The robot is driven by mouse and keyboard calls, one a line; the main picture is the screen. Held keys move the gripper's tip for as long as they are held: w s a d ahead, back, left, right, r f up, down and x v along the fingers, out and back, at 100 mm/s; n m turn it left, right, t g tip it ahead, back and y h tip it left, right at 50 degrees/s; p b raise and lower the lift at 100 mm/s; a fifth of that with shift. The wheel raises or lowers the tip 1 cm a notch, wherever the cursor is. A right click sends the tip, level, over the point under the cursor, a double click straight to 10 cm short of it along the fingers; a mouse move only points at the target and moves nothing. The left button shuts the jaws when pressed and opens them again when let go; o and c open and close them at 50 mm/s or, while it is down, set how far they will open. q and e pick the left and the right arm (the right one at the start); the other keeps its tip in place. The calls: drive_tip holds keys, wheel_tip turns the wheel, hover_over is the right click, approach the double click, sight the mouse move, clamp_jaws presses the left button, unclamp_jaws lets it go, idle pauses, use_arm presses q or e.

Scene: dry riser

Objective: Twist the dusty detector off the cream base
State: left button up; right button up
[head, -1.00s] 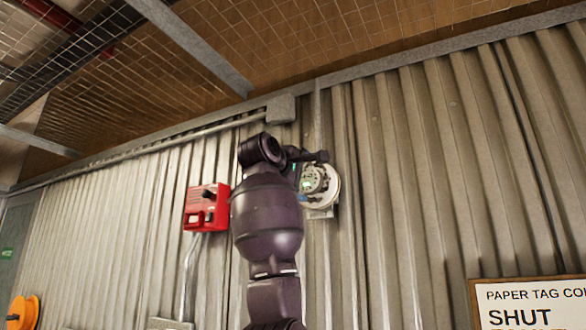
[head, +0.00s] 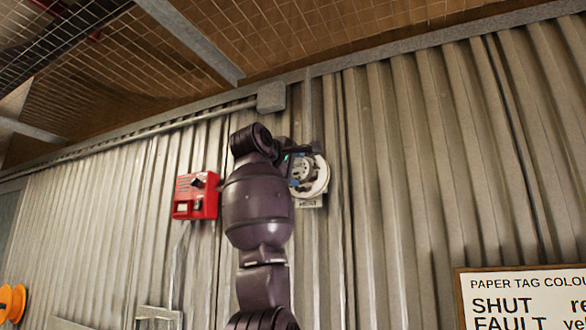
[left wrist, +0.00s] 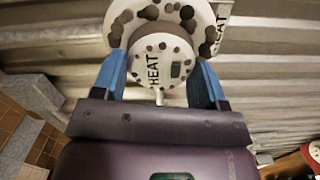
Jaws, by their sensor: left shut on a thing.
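The dusty detector (left wrist: 165,62) is a round off-white unit marked HEAT with dark grey specks. In the left wrist view it sits between the blue fingers of my left gripper (left wrist: 162,80), which is shut on its sides. In the head view the detector (head: 303,171) is partly covered by the gripper (head: 293,168). Behind it the cream base (head: 321,178) shows as a wider pale disc on the wall. The detector appears to be against the base; I cannot tell whether it has turned loose. My right gripper is out of view.
A red box (head: 196,195) hangs on the corrugated wall left of my arm. A grey junction box (head: 271,96) and conduit run above. A framed sign (head: 525,298) stands lower right, and an orange reel (head: 12,302) lower left. The wall right of the base is clear.

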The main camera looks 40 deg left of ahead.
sight(296, 168)
use_arm(q)
drive_tip(key=shift+b+v, duration=1.1)
drive_tip(key=shift+v, duration=0.95)
drive_tip(key=shift+s+d+b, duration=0.35)
drive_tip(key=shift+s+d, duration=0.1)
drive_tip(key=shift+s, duration=0.4)
